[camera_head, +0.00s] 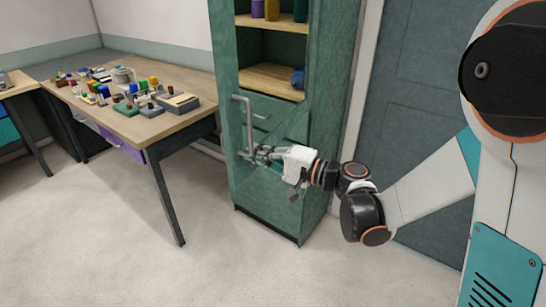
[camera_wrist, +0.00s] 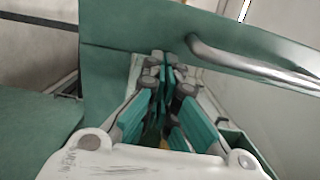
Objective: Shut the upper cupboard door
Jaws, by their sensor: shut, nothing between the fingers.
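The green cupboard (camera_head: 318,130) stands in the middle of the head view with its upper compartment open to sight. A tall narrow green panel (camera_head: 226,75) runs along its left side; I cannot tell whether it is the upper door or the side wall. A long metal handle (camera_head: 249,125) stands upright near that panel's lower part. My gripper (camera_head: 262,153) is shut and empty by the handle's lower end. In the wrist view its closed fingers (camera_wrist: 163,65) point at a green panel (camera_wrist: 120,35), with a metal handle (camera_wrist: 260,68) to their right. Contact is unclear.
Shelves (camera_head: 270,80) in the cupboard hold several coloured containers and a blue object (camera_head: 298,78). A wooden table (camera_head: 185,122) with several small items stands at the left. A grey door (camera_head: 425,90) is behind my arm. The floor in front is clear.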

